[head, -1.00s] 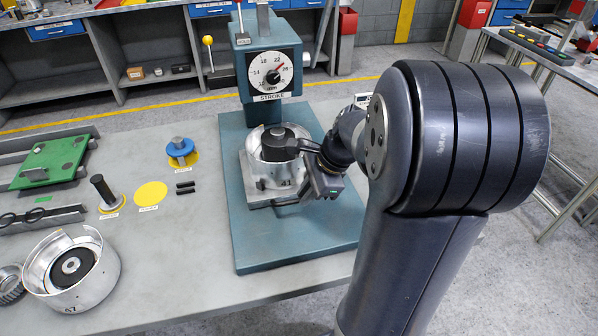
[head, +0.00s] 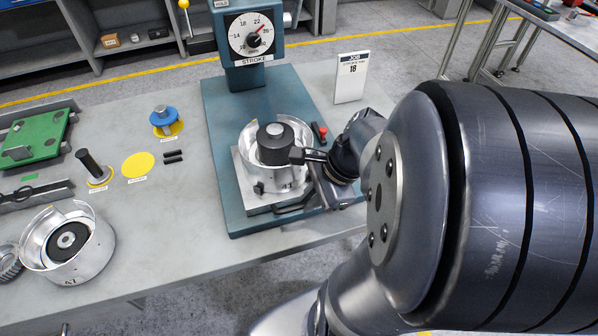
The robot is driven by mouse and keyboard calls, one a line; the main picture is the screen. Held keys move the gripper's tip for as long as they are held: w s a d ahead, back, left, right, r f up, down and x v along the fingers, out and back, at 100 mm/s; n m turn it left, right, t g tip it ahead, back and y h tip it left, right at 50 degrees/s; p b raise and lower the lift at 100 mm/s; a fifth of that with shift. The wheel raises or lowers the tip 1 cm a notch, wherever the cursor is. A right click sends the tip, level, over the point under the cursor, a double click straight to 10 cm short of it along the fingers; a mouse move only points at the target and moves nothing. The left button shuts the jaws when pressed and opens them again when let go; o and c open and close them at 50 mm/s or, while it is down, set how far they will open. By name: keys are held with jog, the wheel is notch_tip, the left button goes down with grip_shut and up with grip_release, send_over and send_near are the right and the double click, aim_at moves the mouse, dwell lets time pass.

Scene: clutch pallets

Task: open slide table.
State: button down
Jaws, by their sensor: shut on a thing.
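The slide table (head: 256,198) is a light metal plate on the teal press base, near its front edge and well forward of the press head. It carries an open silver drum (head: 252,170) with a black cylinder (head: 275,143) inside. A dark handle (head: 288,209) shows at the table's front. My gripper (head: 308,196) is low at the front right of the drum, shut on the handle. The fingertips and the exact contact are partly hidden by the gripper body.
The press head with its stroke dial (head: 252,35) stands behind the slide table. A job card (head: 351,78) and a small red-tipped part (head: 319,132) are to the right. A second drum (head: 92,262), a blue-topped part (head: 165,120) and a green plate (head: 35,137) lie left.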

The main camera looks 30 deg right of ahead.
jog(key=c, duration=1.5)
grip_release()
jog(key=shift+r, duration=0.1)
jog(key=p+v, duration=0.1)
jog(key=v, duration=0.9)
jog(key=shift+s+d+r, duration=0.1)
jog(key=shift+d+r, duration=0.05)
jog(key=shift+r, duration=0.1)
